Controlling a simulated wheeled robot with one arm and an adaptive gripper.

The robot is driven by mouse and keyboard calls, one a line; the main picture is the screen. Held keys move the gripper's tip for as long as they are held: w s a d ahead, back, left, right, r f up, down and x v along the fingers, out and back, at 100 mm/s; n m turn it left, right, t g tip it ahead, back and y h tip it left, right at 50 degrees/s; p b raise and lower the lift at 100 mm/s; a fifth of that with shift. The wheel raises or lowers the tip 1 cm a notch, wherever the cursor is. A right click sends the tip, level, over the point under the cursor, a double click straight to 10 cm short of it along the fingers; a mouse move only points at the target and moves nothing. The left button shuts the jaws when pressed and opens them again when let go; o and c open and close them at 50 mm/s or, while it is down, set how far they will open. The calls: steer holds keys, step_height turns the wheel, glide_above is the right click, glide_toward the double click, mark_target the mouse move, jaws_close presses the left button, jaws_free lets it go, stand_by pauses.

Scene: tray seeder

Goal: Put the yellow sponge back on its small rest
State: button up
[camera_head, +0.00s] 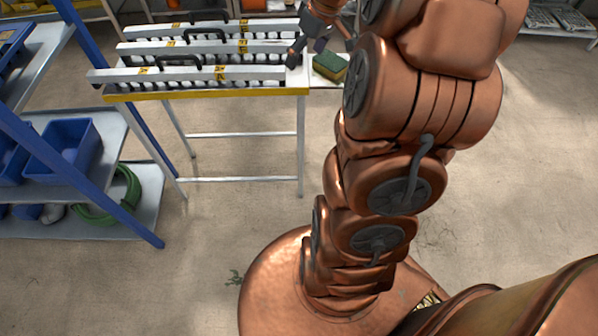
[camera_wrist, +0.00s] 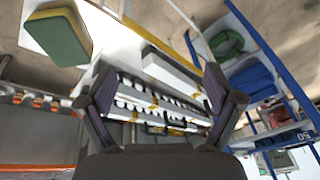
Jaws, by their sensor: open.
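The sponge (camera_head: 330,66) is a block with a yellow body and a green face. It lies on a white surface (camera_head: 325,83) at the right end of the seeder table, and its green side faces up in the head view. In the wrist view the sponge (camera_wrist: 58,36) is at the upper left, outside my fingers. My gripper (camera_head: 320,46) is beside and just above the sponge, partly behind my arm. It also shows in the wrist view (camera_wrist: 158,82), with its fingers apart and nothing between them. I cannot make out a separate small rest.
White seeder bars (camera_head: 215,76) with black handles lie in rows on the yellow-edged table (camera_head: 190,96), left of my gripper. A blue-framed shelf (camera_head: 84,199) with blue bins (camera_head: 68,143) and a green hose (camera_head: 122,196) stands at the left. Floor right of the table is clear.

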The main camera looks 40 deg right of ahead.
steer(key=s+a+g, duration=0.1)
steer(key=s+a, duration=0.3)
steer(key=a, duration=0.4)
steer(key=s+a+g, duration=0.2)
steer(key=s+a, duration=0.3)
steer(key=a, duration=0.3)
steer(key=s+a+f+g+h, duration=0.1)
steer(key=s+a, duration=0.2)
steer(key=s, duration=0.5)
steer(key=s+a+f+m+g, duration=0.1)
steer(key=s+a, duration=0.3)
steer(key=s, duration=0.5)
steer(key=shift+f+m+g+h, duration=0.3)
steer(key=shift+h, duration=0.1)
steer(key=shift+a, duration=0.1)
step_height(320, 180, up, 15)
steer(key=t+p, duration=0.1)
steer(key=p, duration=1.3)
steer(key=shift+w+r, duration=0.15)
steer(key=shift+w, duration=0.3)
